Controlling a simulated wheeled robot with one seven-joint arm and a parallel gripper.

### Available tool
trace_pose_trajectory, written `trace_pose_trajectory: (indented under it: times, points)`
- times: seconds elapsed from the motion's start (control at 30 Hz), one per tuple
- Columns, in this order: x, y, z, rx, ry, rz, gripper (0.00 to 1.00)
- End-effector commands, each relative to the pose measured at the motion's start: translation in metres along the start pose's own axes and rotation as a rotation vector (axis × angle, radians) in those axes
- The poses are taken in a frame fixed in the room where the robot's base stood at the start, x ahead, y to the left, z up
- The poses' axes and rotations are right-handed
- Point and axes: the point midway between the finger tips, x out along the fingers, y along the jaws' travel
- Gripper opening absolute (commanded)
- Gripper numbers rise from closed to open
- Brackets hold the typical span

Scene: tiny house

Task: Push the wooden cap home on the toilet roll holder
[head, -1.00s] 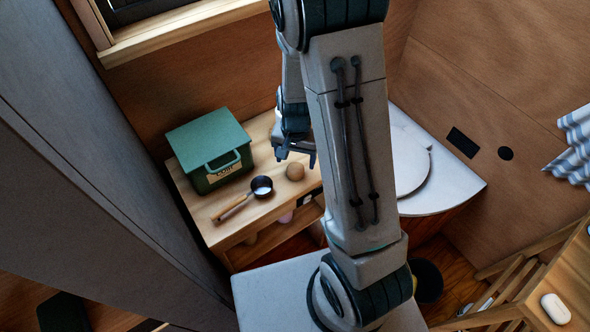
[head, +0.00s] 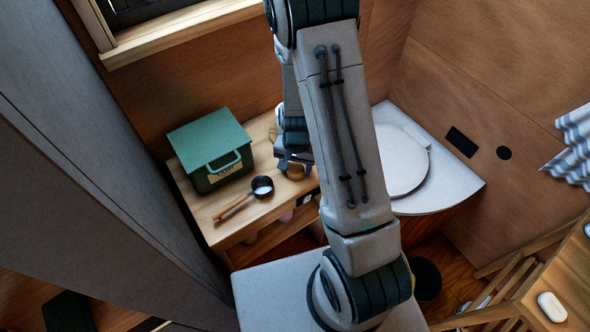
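A round wooden piece (head: 296,173), which looks like the cap, is at the right part of the wooden cabinet top. It is partly covered by my gripper. My gripper (head: 295,164) points down right at this piece, with its fingers over or beside it. I cannot tell whether the fingers touch it or how far apart they are. No toilet roll holder can be made out; any part beneath the round piece is hidden.
The wooden cabinet (head: 227,230) also carries a green lidded box (head: 210,150) and a small dark-rimmed pan (head: 262,187) with a wooden handle. The white toilet bench with its round lid (head: 402,165) is to the right. A window ledge (head: 190,30) is above left.

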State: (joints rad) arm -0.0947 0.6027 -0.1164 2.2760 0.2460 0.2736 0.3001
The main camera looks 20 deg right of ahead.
Motion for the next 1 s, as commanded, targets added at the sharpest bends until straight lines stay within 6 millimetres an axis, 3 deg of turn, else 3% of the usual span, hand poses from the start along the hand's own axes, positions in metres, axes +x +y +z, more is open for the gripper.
trace_pose_trajectory:
  times: [0.03, 0.1, 0.67, 0.9, 1.0]
  points:
    - [0.000, 0.000, 0.000, 0.000, 0.000, 0.000, 0.42]
    - [0.000, 0.000, 0.000, 0.000, 0.000, 0.000, 0.24]
    - [-0.008, -0.001, 0.000, -0.001, 0.001, -0.001, 0.24]
    - [-0.040, -0.001, -0.001, -0.003, 0.005, -0.004, 0.24]
    - [-0.052, 0.022, -0.002, 0.007, 0.004, -0.003, 0.24]
